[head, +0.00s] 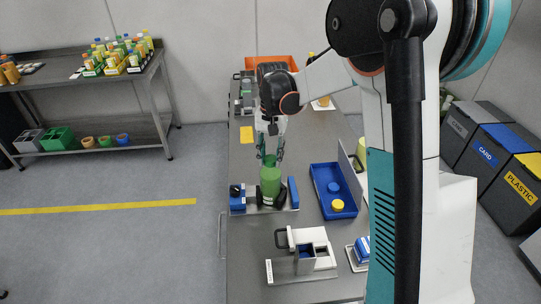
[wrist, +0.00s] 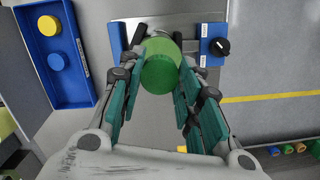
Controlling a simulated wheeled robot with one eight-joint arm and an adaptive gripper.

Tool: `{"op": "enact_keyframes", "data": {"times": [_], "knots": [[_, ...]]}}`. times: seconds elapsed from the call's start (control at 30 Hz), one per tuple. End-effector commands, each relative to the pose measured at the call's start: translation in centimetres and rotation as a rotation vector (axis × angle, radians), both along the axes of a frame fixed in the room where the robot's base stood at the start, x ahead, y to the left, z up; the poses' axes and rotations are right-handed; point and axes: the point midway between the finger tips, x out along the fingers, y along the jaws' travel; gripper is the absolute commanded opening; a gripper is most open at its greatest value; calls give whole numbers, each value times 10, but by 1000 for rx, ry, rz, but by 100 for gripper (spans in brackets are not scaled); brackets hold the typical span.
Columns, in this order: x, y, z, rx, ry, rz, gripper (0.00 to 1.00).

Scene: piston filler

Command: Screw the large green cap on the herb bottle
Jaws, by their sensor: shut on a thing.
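The green herb bottle (head: 270,184) stands upright in the fixture between two blue jaws, in the middle of the bench. The large green cap (wrist: 160,74) is at the bottle's top, between my fingers in the wrist view. My gripper (head: 270,157) points down from above and is shut on the cap; its teal fingers flank it on both sides in the wrist view (wrist: 158,88). The bottle's green body (wrist: 162,46) shows behind the cap there. I cannot tell how far the cap is seated on the neck, as the fingers hide the joint.
A blue tray (head: 319,199) with a blue and a yellow cap lies right of the fixture. A black knob on a blue block (head: 237,197) is at its left. A white device (head: 307,240) stands nearer. A yellow pad (head: 246,134) lies farther back. Sorting bins (head: 490,150) stand right.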

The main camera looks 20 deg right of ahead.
Motion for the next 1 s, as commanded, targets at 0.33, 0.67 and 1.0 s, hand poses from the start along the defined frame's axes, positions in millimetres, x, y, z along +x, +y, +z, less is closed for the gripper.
{"op": "enact_keyframes", "data": {"times": [0.33, 0.67, 1.0], "knots": [[0, 0, 0, 0, 1, -17, 55], [0, 0, 0, 0, 0, -16, 56], [0, 0, 0, -1, -1, 196, 56]]}}
